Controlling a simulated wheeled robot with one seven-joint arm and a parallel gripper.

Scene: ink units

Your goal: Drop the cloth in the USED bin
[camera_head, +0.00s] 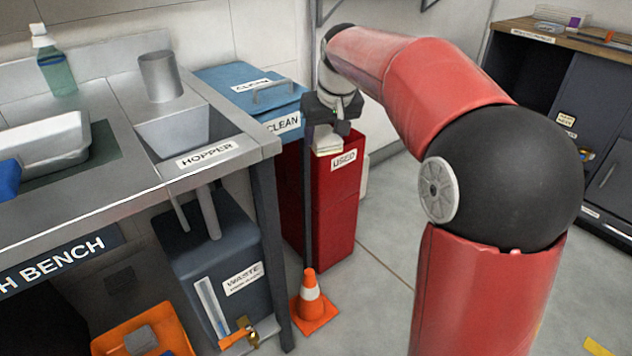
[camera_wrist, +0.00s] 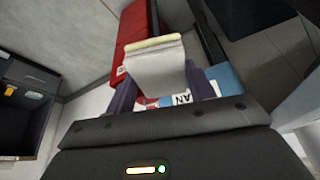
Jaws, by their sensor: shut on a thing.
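The cloth (camera_head: 327,140) is a pale, folded piece hanging from my gripper (camera_head: 328,122) in the head view. My gripper is shut on it. The red USED bin (camera_head: 334,195) stands on the floor beside the bench, and the cloth shows in front of its upper part, near the rim. Whether the cloth is over the opening or in front of it, I cannot tell. In the wrist view the cloth (camera_wrist: 156,66) sits between the fingers of my gripper (camera_wrist: 168,90), with the red bin (camera_wrist: 133,30) behind it.
Floor to the right is clear.

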